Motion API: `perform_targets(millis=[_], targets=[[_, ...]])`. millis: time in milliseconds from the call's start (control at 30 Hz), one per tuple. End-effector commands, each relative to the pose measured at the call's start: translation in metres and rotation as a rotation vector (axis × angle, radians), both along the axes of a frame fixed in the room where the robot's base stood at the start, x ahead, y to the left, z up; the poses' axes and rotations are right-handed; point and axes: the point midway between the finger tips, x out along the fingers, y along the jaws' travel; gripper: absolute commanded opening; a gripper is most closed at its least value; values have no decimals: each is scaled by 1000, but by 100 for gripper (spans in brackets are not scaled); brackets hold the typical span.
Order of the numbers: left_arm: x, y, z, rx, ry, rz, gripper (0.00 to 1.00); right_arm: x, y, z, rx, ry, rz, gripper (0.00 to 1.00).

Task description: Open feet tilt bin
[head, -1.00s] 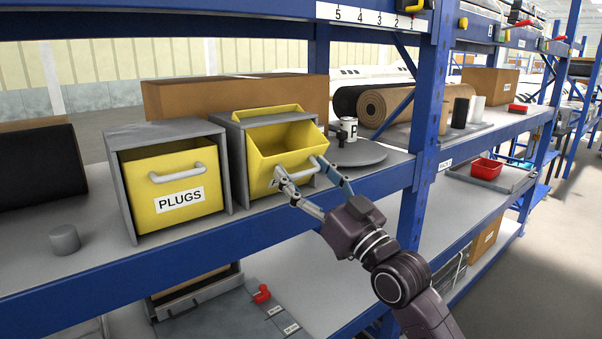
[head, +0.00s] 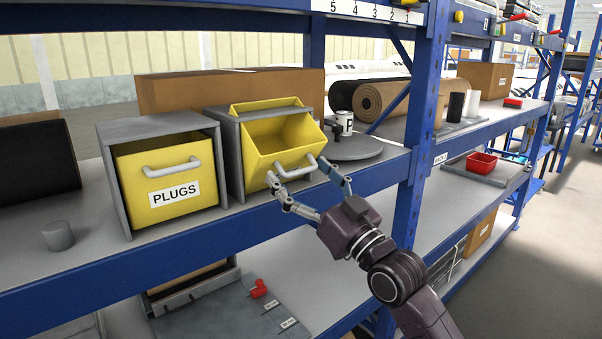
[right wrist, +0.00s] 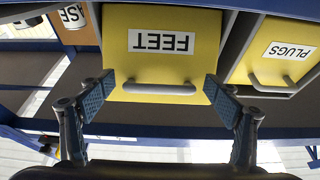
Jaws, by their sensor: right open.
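The yellow FEET bin (head: 272,160) is tilted forward out of its grey housing, and its open top shows an empty-looking inside. Its label reads upside down in the right wrist view (right wrist: 162,41). The pale bar handle (head: 297,169) runs across its front. My right gripper (head: 299,176) is open, with its fingertips either side of the handle, just in front of the bin. In the right wrist view its two blue-padded fingers (right wrist: 158,90) stand wide apart, with the handle between and beyond them. It holds nothing. My left gripper is not in view.
The closed yellow PLUGS bin (head: 166,180) stands to the left, with a small grey cylinder (head: 58,236) beside it. A grey turntable (head: 352,147) with a white cup (head: 344,122) is at right. A blue upright (head: 421,125) and the blue shelf edge (head: 190,245) border the space.

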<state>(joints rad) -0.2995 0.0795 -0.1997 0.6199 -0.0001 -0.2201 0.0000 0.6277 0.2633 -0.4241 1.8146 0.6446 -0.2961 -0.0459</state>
Motion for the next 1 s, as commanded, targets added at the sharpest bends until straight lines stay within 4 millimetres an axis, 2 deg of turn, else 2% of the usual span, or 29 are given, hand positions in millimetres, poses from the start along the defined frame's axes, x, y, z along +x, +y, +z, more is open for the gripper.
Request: perform_targets(millis=[267, 700, 1000], targets=[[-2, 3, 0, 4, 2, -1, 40, -6, -6, -2, 1, -4, -3, 83], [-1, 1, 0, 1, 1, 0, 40, -70, -51, -35, -2, 0, -1, 83], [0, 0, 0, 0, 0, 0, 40, -90, -65, -44, 0, -1, 0, 83]])
